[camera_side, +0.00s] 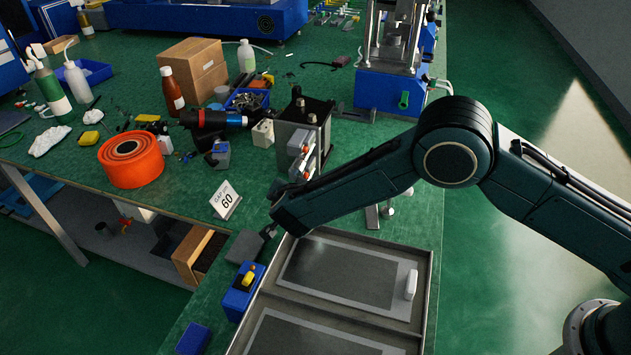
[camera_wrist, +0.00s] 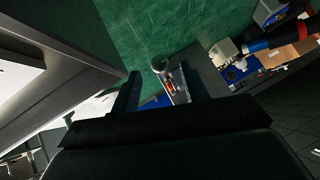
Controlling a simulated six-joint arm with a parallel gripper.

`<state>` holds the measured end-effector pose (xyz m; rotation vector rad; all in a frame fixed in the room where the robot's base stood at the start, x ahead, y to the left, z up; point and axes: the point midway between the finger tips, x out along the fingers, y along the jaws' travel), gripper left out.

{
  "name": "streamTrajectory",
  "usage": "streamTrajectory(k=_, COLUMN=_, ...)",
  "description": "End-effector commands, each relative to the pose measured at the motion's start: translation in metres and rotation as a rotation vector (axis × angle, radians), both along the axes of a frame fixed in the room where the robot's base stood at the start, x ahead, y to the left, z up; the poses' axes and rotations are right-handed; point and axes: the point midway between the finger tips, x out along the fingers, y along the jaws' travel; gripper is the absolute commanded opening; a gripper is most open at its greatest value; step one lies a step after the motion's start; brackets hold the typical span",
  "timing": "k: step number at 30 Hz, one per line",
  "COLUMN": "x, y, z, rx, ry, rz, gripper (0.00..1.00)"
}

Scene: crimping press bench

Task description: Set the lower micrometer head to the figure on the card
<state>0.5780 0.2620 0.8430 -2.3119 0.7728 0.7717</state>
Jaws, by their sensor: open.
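The fixture block (camera_side: 318,120) stands on the bench in the side view. Two grey micrometer heads with red marks project from its near face, the upper head (camera_side: 298,142) above the lower head (camera_side: 299,168). Their scales are too small to read. The white card (camera_side: 226,200) stands tilted to the left and shows 60 under smaller print. My gripper (camera_side: 279,190) is just below and left of the lower head, partly hidden by my arm. In the wrist view my gripper (camera_wrist: 160,73) is open, its dark fingers apart. Grey and reddish parts show between them; contact cannot be told.
A grey tray (camera_side: 433,300) with dark panels lies below my arm. A blue box with a yellow part (camera_side: 241,290) stands left of it. An orange roll (camera_side: 131,160), a red-brown bottle (camera_side: 171,90) and a cardboard box (camera_side: 193,68) stand left and behind.

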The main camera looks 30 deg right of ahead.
Motion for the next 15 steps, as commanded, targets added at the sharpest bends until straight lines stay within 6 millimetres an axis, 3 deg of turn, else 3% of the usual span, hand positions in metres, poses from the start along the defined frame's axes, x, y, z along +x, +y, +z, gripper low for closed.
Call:
streamTrajectory(k=6, x=0.012, y=-0.006, z=-0.012, rx=-0.001, ry=0.000, rz=0.000, gripper=0.45)
streamTrajectory(k=15, x=0.015, y=-0.007, z=-0.014, rx=0.000, ry=0.000, rz=0.001, gripper=0.45)
